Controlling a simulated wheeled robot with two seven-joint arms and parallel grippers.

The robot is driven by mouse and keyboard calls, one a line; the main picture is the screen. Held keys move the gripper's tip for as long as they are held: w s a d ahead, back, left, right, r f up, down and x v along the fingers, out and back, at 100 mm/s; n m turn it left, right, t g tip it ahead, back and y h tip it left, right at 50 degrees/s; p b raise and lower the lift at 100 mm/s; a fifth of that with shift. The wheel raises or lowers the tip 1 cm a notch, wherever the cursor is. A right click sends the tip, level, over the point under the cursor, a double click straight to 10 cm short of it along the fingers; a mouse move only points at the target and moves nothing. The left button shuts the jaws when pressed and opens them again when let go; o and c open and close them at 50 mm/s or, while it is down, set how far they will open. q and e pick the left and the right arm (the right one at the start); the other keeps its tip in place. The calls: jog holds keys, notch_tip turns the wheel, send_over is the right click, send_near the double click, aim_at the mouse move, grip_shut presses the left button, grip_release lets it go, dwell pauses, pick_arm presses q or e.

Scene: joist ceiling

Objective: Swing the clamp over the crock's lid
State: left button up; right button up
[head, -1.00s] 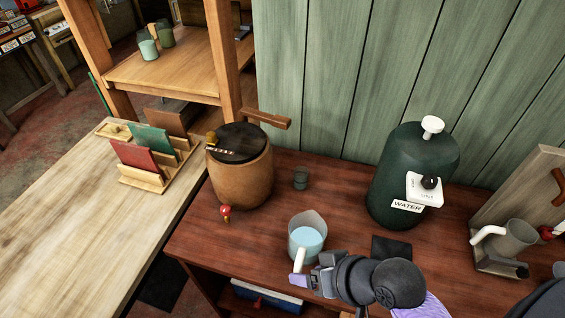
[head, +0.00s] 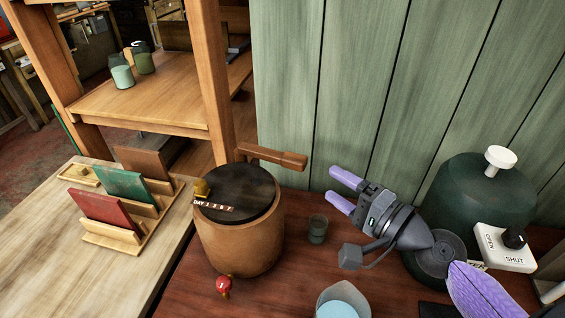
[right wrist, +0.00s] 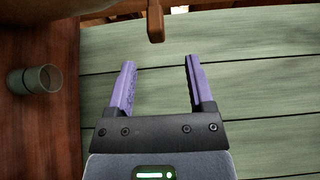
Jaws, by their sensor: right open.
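The brown crock (head: 238,240) stands on the red-brown bench, its dark round lid (head: 245,185) on top. The wooden clamp (head: 272,156) sticks out to the right from behind the lid, clear of the lid's middle. A brass knob (head: 201,188) is at the lid's left edge. My right gripper (head: 331,184) is open and empty, its purple fingers pointing left, a little right of the clamp's end. In the right wrist view, the clamp's end (right wrist: 155,22) shows beyond and between the fingertips (right wrist: 160,62), apart from them. My left gripper is not in view.
A small grey-green cup (head: 317,229) stands right of the crock, and a jug of blue water (head: 342,303) is at the front. The green water tank (head: 460,190) is behind my right arm. The green plank wall (head: 295,90) is close behind the clamp.

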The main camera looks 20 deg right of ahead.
aim_at(304, 168)
jog(key=p+x, duration=0.2)
jog(key=x, duration=0.1)
jog(key=shift+w+r, duration=0.1)
jog(key=shift+w, duration=0.1)
jog(key=x, duration=0.2)
jog(key=p+x, duration=0.1)
jog(key=x, duration=0.3)
jog(key=shift+f, duration=0.3)
jog(key=shift+w+a+f, duration=0.1)
jog(key=shift+w+a, duration=0.1)
jog(key=shift+w, duration=0.2)
grip_shut()
dwell(0.4)
